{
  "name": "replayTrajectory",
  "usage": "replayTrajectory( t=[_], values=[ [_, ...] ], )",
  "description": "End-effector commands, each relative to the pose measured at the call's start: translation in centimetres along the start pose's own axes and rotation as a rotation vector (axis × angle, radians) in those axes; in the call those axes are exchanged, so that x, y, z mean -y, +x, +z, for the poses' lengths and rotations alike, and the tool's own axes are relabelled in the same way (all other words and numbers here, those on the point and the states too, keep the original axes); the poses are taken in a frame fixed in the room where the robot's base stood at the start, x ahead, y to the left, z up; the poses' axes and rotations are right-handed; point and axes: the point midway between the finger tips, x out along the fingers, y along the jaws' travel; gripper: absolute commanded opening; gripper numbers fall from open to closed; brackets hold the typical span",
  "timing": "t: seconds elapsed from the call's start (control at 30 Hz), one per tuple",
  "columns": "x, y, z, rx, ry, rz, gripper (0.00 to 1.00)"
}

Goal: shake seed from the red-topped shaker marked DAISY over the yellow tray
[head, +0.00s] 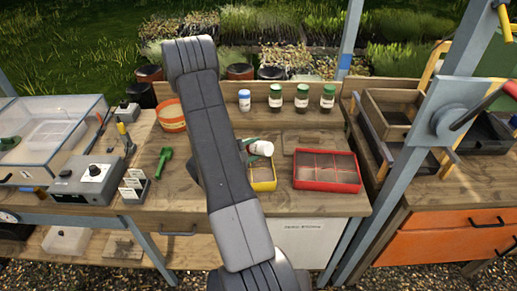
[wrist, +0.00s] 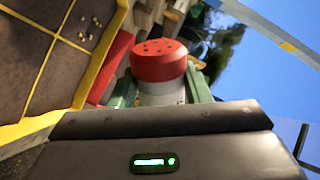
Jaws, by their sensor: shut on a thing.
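The red-topped shaker (wrist: 160,62) is between my green gripper fingers in the wrist view, its holed red cap showing. My gripper (wrist: 162,90) is shut on its pale body. In the head view the shaker (head: 262,148) lies tipped on its side above the yellow tray (head: 264,186), at the end of my gripper (head: 250,147). Its red cap and any DAISY lettering cannot be made out there. The yellow tray (wrist: 70,98) fills the left of the wrist view, divided into dark compartments. A few pale seeds (wrist: 90,28) lie in one compartment. My arm hides part of the bench.
A red divided tray (head: 326,188) stands right of the yellow one. Several capped jars (head: 302,98) stand along the back. An orange pot (head: 171,115), a green tool (head: 164,162) and a grey device (head: 90,180) are to the left. Wooden crates (head: 400,105) are at the right.

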Motion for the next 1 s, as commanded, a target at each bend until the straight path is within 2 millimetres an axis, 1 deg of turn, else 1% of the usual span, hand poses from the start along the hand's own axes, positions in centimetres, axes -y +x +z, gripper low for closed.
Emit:
replayTrajectory(
  t=[0.6,0.73,1.0],
  values=[
    [0.5,-3.1,2.1,0.001,-0.001,-0.002,0.17],
    [0.5,-3.4,2.3,0.0,-0.001,-0.001,0.17],
    [0.5,-3.5,2.3,0.0,0.0,0.0,0.17]
  ],
)
